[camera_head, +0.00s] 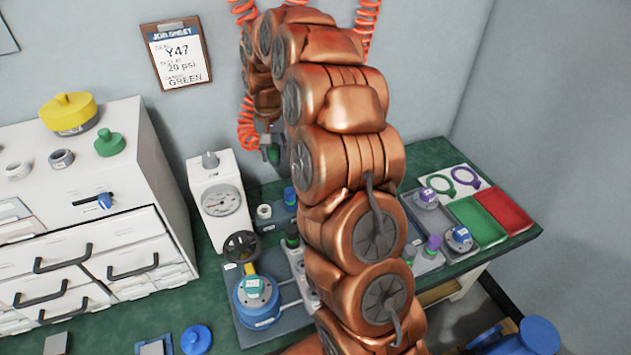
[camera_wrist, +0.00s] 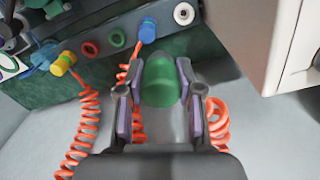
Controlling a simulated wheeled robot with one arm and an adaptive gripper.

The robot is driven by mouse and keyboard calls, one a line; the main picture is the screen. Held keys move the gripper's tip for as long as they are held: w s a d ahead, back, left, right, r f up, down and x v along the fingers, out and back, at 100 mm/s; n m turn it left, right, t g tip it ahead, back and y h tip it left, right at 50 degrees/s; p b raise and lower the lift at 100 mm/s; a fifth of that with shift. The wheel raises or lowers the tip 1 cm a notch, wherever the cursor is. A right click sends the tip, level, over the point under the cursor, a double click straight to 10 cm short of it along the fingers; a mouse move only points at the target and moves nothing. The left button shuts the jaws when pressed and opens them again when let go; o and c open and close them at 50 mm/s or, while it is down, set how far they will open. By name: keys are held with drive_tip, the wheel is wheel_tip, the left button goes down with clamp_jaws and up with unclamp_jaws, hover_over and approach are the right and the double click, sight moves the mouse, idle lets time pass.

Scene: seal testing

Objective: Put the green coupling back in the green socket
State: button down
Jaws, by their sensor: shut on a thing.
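The green coupling (camera_wrist: 162,82) is between the two fingers of my gripper (camera_wrist: 158,98) in the wrist view, which is shut on it. In the head view my gripper (camera_head: 270,140) hangs before the wall with the green coupling (camera_head: 273,155) at its lower end, above the bench and apart from it. A small green round fitting (camera_wrist: 118,38) on the dark panel in the wrist view looks like the green socket; its opening is not clear. It stands between a blue coupling (camera_wrist: 147,32) and a red ring (camera_wrist: 90,48). The coupling is clear of the panel.
A yellow coupling (camera_wrist: 62,62) with an orange hose (camera_wrist: 85,125) sits on the panel. A white ring (camera_wrist: 184,13) is at its other end. A gauge box (camera_head: 222,200) and a blue pot (camera_head: 257,300) stand on the green bench. My arm hides much of the bench middle.

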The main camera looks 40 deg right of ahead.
drive_tip(key=s+d+f+m+b, duration=0.1)
drive_tip(key=d+f+m+b, duration=0.4)
drive_tip(key=d+f+b, duration=0.6)
drive_tip(key=d+b, duration=0.1)
drive_tip(key=b, duration=0.1)
drive_tip(key=shift+s+b, duration=0.3)
drive_tip(key=shift+s, duration=0.1)
drive_tip(key=shift+f, duration=0.15)
drive_tip(key=shift+f+b, duration=0.95)
drive_tip(key=shift+f, duration=1.6)
drive_tip(key=shift+f, duration=1.4)
drive_tip(key=c, duration=0.7)
unclamp_jaws()
wheel_tip(320, 180, up, 12)
drive_tip(key=shift+r, duration=0.1)
